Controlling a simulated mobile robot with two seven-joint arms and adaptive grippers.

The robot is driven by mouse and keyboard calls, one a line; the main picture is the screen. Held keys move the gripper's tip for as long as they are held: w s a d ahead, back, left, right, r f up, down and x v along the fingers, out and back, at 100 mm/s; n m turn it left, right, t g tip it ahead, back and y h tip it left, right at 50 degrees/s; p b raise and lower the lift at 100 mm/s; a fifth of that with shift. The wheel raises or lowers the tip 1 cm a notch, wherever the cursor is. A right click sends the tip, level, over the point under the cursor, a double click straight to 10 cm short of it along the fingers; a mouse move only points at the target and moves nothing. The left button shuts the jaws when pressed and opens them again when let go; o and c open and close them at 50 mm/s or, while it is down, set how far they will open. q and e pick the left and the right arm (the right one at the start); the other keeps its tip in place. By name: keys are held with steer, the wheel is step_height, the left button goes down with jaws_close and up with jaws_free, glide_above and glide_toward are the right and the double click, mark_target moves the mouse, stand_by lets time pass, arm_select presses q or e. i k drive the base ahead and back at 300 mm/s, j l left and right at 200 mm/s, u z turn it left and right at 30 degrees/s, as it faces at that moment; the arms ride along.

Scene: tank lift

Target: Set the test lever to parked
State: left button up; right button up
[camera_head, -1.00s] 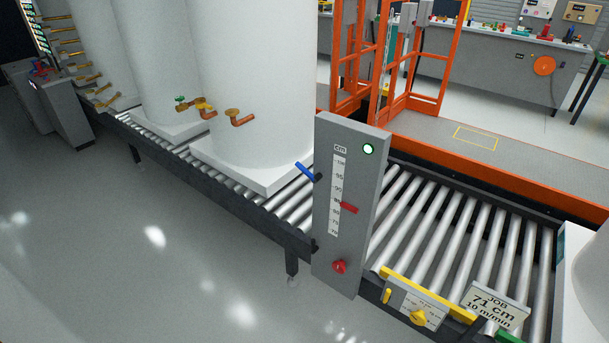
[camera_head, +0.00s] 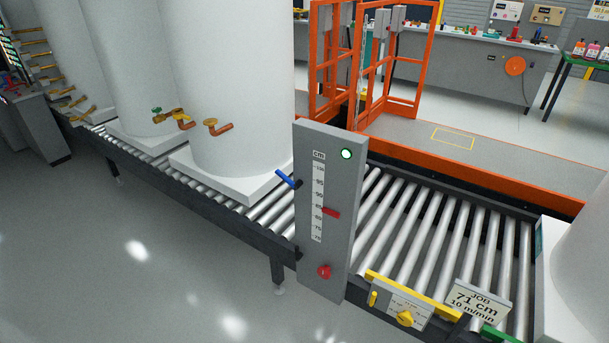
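A grey upright panel (camera_head: 340,240) stands at the conveyor's front edge, with a cm scale (camera_head: 317,202) and a lit green-white lamp (camera_head: 347,154). A blue lever (camera_head: 286,179) sticks out from its left edge, tilted up to the left. A red pointer (camera_head: 331,213) sits beside the scale and a red knob (camera_head: 324,271) is low on the panel. To the right, a small plate (camera_head: 397,311) carries a yellow knob (camera_head: 405,318) and a short upright yellow lever (camera_head: 373,298). No readable label shows which one is the test lever. Neither gripper is in view.
A roller conveyor (camera_head: 437,232) runs behind the panel, carrying large white tanks (camera_head: 235,95). A job sign (camera_head: 477,303) reads 71 cm, 10 m/min. An orange frame (camera_head: 418,60) stands behind. The grey floor (camera_head: 120,270) at front left is clear.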

mark_target(296, 185)
steer(key=i+j+z, duration=0.15)
steer(key=z, duration=1.4)
steer(key=j+z, duration=0.95)
steer(key=k+j+z, duration=0.2)
steer(key=j, duration=0.15)
steer(key=j+z, duration=0.2)
steer(key=j, duration=0.15)
steer(key=k+j+z, duration=0.35)
steer(key=k+j, duration=0.15)
steer(key=j, duration=0.2)
steer(key=k+j+z, duration=0.1)
steer(key=k+j, duration=0.2)
steer(key=j, duration=0.2)
steer(key=k+j, duration=0.55)
steer(key=j, duration=0.3)
steer(key=k+j, duration=0.3)
steer(key=j+z, duration=0.05)
steer(key=j, duration=0.05)
